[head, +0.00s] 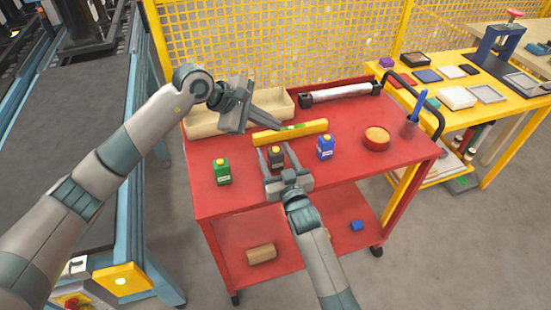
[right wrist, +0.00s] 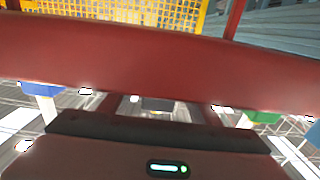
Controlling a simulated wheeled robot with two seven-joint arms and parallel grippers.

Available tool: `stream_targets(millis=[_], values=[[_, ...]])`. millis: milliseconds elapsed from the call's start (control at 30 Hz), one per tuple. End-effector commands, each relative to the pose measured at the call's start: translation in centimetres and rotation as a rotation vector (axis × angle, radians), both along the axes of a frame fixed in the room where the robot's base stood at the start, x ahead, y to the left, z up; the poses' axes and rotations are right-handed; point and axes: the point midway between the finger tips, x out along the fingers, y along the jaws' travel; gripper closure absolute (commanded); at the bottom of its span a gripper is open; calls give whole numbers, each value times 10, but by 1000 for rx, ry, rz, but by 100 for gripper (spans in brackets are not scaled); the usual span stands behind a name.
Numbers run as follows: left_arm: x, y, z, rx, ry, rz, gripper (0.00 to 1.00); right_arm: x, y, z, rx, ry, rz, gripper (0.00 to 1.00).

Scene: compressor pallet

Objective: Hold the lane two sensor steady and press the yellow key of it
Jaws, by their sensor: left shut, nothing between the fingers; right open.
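Three small box-shaped sensors stand in a row on the red cart top: a green one (head: 222,172), a dark grey one (head: 276,155) in the middle and a blue one (head: 325,147). Lane labels and a yellow key are too small to read. My right gripper (head: 276,149) is open, its fingers on either side of the dark grey sensor; I cannot tell if they touch it. In the right wrist view, upside down, the dark sensor (right wrist: 156,103) shows between the fingers, blue (right wrist: 40,89) left, green (right wrist: 262,117) right. My left gripper (head: 281,126) is shut and empty, above and behind the dark sensor.
A yellow spirit level (head: 305,131) lies behind the sensors, near my left gripper. A beige bin (head: 200,126) and a grey cylinder (head: 340,94) are at the back. A red bowl (head: 376,139) and a cup with a blue pen (head: 411,126) stand right. The front right top is clear.

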Motion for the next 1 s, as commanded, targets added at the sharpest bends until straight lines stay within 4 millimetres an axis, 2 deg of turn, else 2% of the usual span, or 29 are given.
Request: stream_targets(millis=[300,500,700,1000], values=[[0,0,0,0,0,0,100,-55,-19,-1,-2,2,-1,44],[0,0,0,0,0,0,100,-78,-26,-1,-1,1,-1,44],[0,0,0,0,0,0,100,-86,-29,0,-1,0,0,44],[0,0,0,0,0,0,100,-86,-28,0,-1,0,0,44]])
